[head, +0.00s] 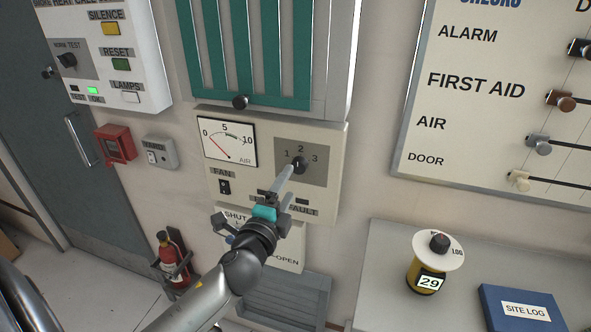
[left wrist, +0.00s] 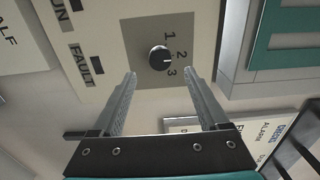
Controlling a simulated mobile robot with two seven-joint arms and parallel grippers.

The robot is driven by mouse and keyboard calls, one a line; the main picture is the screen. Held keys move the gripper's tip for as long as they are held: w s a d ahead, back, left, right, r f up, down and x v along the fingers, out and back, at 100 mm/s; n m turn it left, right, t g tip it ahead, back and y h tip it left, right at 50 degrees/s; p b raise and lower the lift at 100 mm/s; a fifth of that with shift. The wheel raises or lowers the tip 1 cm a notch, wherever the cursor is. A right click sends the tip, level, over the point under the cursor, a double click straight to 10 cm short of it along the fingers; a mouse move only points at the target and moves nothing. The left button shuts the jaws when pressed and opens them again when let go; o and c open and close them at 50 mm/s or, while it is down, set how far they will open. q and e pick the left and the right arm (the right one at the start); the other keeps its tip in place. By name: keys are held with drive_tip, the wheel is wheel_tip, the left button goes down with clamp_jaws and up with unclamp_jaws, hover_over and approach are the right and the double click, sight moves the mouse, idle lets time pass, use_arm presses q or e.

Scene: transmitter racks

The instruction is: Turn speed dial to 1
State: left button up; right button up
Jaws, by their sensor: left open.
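The speed dial is a small black round knob (head: 299,164) on a dark grey square with the numbers 1, 2 and 3, on the beige fan panel (head: 326,205). In the left wrist view the knob (left wrist: 159,59) shows a pale mark that appears to point toward 2. My left gripper (head: 291,174) reaches up to the panel from below. In the left wrist view its two fingers (left wrist: 159,74) are open, one on each side of the knob's line, with a gap to it. Whether the tips reach the knob's depth is unclear. My right gripper is not in view.
An air gauge (head: 229,142) and a fan switch (head: 224,187) sit left of the dial. A teal-slatted vent (head: 250,60) is above. A grey desk (head: 390,290) at lower right holds a yellow pot (head: 428,280) and a blue site log (head: 522,309). A fire extinguisher (head: 173,258) stands lower left.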

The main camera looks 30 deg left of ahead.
sight(298, 169)
use_arm(q)
drive_tip(key=shift+x, duration=3.15)
drive_tip(key=shift+c, duration=0.4)
clamp_jaws()
